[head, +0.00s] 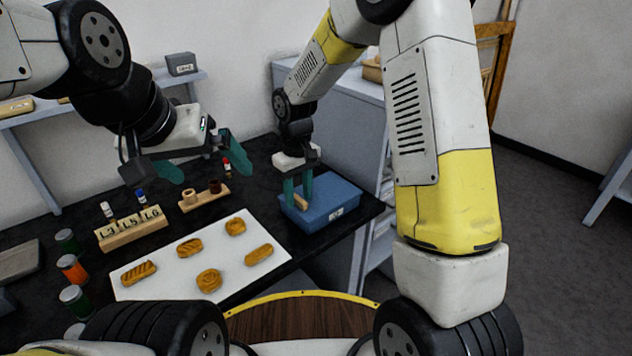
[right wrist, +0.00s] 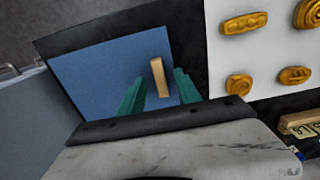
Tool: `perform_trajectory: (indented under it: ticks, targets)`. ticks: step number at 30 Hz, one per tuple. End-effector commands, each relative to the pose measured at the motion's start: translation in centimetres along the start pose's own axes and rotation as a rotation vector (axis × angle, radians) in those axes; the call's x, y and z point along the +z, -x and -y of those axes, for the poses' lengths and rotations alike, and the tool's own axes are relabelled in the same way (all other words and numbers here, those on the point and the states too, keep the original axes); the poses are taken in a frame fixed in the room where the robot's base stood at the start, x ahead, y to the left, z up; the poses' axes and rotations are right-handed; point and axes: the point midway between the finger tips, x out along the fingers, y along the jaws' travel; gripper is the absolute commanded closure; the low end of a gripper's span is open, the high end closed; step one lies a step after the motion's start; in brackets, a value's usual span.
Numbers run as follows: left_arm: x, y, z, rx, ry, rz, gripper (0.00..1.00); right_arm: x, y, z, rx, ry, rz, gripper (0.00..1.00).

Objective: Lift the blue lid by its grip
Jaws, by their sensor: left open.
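The blue lid (head: 325,203) tops a blue box at the right end of the black table, with a small label on its front. A pale wooden grip (head: 301,202) stands on it; the grip also shows in the right wrist view (right wrist: 160,77). My right gripper (head: 298,203) points down over the lid with its green fingers apart on either side of the grip. In the right wrist view gaps show between the grip and the fingers (right wrist: 159,82). My left gripper (head: 205,160) is open and empty, above the back of the table.
A white board (head: 222,268) with several bread pieces (head: 208,280) lies left of the lid. A lettered wooden block (head: 131,229), a peg holder (head: 204,196) and several coloured jars (head: 72,268) stand further left. Grey shelving (head: 345,120) stands behind the lid.

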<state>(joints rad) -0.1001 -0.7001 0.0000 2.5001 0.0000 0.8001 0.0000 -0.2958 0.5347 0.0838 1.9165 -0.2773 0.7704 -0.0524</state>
Motion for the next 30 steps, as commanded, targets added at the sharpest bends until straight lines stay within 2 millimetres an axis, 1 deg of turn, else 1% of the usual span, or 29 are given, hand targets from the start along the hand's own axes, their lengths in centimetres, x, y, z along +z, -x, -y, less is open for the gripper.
perform_trajectory:
  ticks: [3,8,11,12,14,15,26,30]
  targets:
    - [0.00,0.00,0.00,0.000,0.000,0.000,0.00,0.01,-0.49,-0.02,0.000,0.000,0.000,0.60]
    - [0.00,0.00,0.00,0.000,0.000,0.000,0.00,0.00,-0.47,-0.03,0.000,0.000,-0.001,0.60]
    - [0.00,0.00,0.00,0.000,0.000,0.000,0.00,0.01,-0.46,-0.02,0.000,0.000,-0.001,0.78]
    - [0.00,0.00,0.00,0.000,0.000,0.000,0.00,0.01,-0.45,-0.02,0.000,0.000,-0.001,0.86]
    - [-0.01,0.00,0.00,0.000,0.000,0.000,0.00,0.01,-0.45,-0.02,0.000,0.000,-0.001,0.97]
    - [-0.01,0.00,0.00,0.000,0.000,0.000,0.00,0.01,-0.45,-0.02,0.000,0.000,-0.001,1.00]
    - [0.00,0.00,0.00,0.000,0.000,0.000,0.00,0.00,-0.37,-0.03,0.000,-0.001,-0.001,1.00]
    - [-0.01,0.00,0.00,0.000,0.000,0.000,0.00,-0.03,0.20,-0.02,0.000,-0.001,-0.002,1.00]
